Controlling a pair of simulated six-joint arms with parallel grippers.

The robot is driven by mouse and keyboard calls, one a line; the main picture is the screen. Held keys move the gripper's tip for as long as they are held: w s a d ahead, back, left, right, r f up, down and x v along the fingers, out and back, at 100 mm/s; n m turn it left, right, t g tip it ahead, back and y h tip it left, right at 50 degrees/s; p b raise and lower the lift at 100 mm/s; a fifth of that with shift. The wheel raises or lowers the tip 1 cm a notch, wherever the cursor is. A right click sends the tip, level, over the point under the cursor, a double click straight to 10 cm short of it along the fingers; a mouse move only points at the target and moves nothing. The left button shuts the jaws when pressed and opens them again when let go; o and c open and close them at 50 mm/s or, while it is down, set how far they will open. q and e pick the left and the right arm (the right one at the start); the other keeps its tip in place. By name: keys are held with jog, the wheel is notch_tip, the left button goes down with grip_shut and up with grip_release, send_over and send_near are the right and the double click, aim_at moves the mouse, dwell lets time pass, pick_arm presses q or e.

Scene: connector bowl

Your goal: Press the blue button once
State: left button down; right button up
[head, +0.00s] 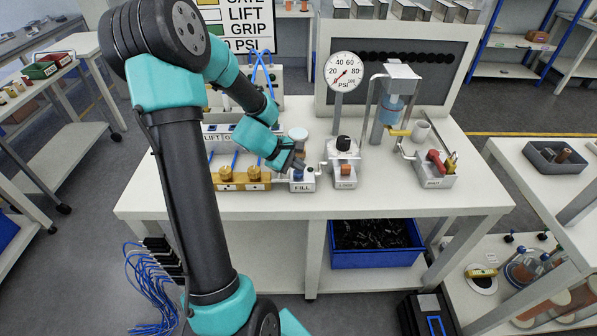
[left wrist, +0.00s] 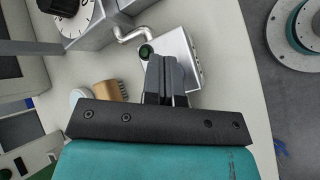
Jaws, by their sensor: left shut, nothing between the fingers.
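A small light-grey box labelled FILL (head: 302,187) stands near the table's front edge. A blue spot, seemingly the blue button (head: 297,175), shows on its top just under my left gripper (head: 297,160). In the left wrist view the grey box (left wrist: 184,52) lies beyond my left gripper (left wrist: 160,60), whose fingers are together and empty. The fingertips are over the box's top and hide part of it. A dark green round knob (left wrist: 145,50) shows beside them. I cannot tell whether the fingertips touch the button. My right gripper is not in view.
Brass fittings (head: 243,178) stand on the left. A pressure gauge (head: 344,73) rises behind. The table front (head: 395,198) is clear.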

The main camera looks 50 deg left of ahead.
aim_at(298, 173)
pick_arm(q)
jog(key=shift+r, duration=0.5)
jog(key=shift+r, duration=2.5)
